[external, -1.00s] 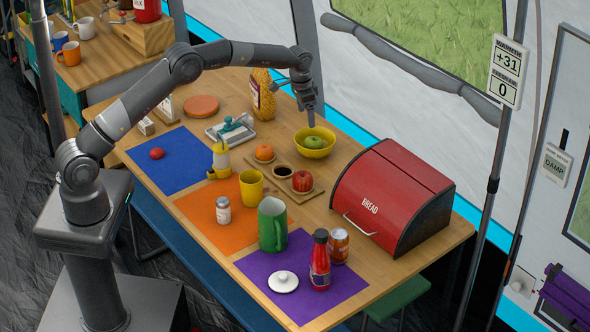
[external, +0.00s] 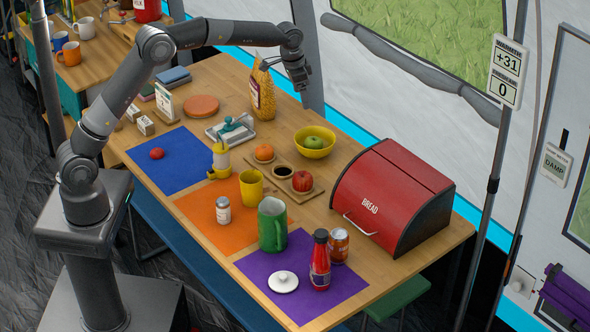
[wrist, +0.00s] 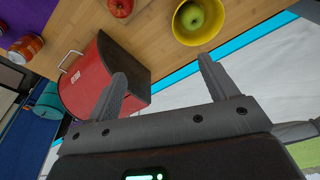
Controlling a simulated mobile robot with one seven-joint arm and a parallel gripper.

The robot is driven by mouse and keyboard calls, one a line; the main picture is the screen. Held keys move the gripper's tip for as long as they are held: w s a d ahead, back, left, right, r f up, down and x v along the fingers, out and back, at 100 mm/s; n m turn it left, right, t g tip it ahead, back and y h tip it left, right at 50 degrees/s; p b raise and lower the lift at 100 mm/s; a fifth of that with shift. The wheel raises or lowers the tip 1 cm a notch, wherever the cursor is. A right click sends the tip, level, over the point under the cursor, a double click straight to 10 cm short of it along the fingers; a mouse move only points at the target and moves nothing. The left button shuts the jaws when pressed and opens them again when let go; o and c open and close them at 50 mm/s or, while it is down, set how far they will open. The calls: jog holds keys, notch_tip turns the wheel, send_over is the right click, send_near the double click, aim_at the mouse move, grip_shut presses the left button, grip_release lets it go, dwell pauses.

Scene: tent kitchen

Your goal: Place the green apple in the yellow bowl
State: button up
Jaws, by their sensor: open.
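The green apple (external: 313,142) lies inside the yellow bowl (external: 324,152) near the back edge of the table. In the wrist view the apple (wrist: 192,16) sits in the bowl (wrist: 205,38), clear of my fingers. My gripper (external: 301,84) is raised above the table's back edge, up and to the left of the bowl. In the wrist view my gripper (wrist: 160,82) has its two fingers spread wide with nothing between them.
A red bread box (external: 392,197) stands right of the bowl. An orange (external: 264,152) and a red apple (external: 302,181) rest on a wooden holder. Mugs, jars and bottles crowd the front mats.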

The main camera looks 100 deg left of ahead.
jog(key=s+d+r+m+t, duration=0.1)
jog(key=s+d+r, duration=0.4)
jog(key=d, duration=0.3)
jog(key=s+d+r, duration=0.4)
jog(key=s+d, duration=0.1)
jog(key=d, duration=0.4)
jog(key=s+d+r+m+t, duration=0.1)
jog(key=s+d+r, duration=0.35)
jog(key=d, duration=0.35)
jog(key=s+d+f, duration=0.1)
jog(key=s+d, duration=0.3)
jog(key=s, duration=0.3)
jog(key=s+d+f+m+t, duration=0.1)
jog(key=s+d+f, duration=0.1)
jog(key=s+d, duration=0.2)
jog(key=s+d+f+m+h, duration=0.1)
jog(key=s+d, duration=0.3)
jog(key=s, duration=0.7)
jog(key=shift+d+f+t, duration=0.3)
jog(key=shift+d+f, duration=0.1)
jog(key=shift+f, duration=0.05)
